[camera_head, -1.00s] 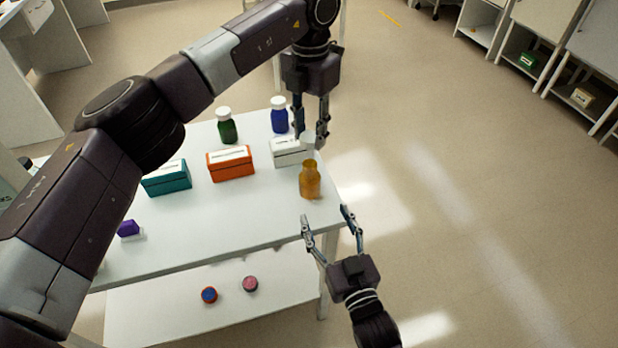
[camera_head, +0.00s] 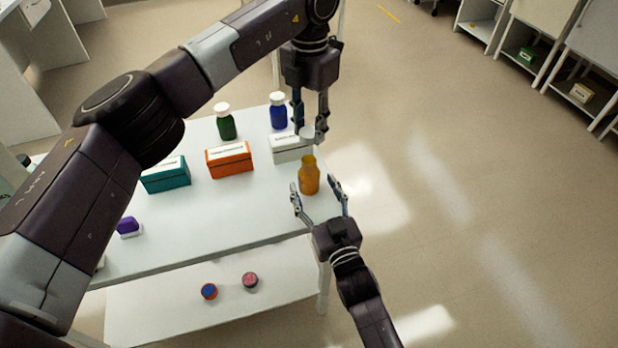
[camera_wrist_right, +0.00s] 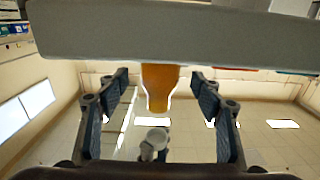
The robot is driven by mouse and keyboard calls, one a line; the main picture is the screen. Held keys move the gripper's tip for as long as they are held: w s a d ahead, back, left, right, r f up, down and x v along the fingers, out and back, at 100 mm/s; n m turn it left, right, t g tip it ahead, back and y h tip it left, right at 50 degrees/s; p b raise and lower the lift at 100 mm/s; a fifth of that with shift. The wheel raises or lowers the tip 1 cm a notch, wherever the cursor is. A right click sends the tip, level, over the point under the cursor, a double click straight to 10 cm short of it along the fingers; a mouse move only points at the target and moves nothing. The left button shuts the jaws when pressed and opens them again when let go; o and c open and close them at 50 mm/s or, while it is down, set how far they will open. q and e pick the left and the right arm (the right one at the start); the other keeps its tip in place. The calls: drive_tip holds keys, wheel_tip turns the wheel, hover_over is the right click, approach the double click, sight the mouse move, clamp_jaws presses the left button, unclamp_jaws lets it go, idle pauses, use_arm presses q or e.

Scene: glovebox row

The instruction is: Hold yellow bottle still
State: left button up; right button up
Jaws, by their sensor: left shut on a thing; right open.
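The yellow bottle (camera_head: 309,178) stands upright and uncapped near the right end of the white table. My right gripper (camera_head: 316,187) is open, its fingertips on either side of the bottle's near side, not closed on it. In the right wrist view, which looks upside down, the bottle (camera_wrist_right: 158,85) shows between the two open fingers (camera_wrist_right: 160,75). My left gripper (camera_head: 308,132) is shut on a white cap (camera_head: 307,133) just above the bottle's neck, apart from it. The cap (camera_wrist_right: 156,137) also shows in the wrist view.
The white table (camera_head: 220,215) also holds a white box (camera_head: 288,152), an orange box (camera_head: 230,160), a teal box (camera_head: 166,176), a green bottle (camera_head: 226,125), a blue bottle (camera_head: 278,114) and a purple item (camera_head: 128,226). Two small caps lie on the lower shelf (camera_head: 180,318).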

sight(309, 144)
drive_tip(key=shift+x, duration=2.05)
clamp_jaws()
use_arm(q)
drive_tip(key=shift+f, duration=2.5)
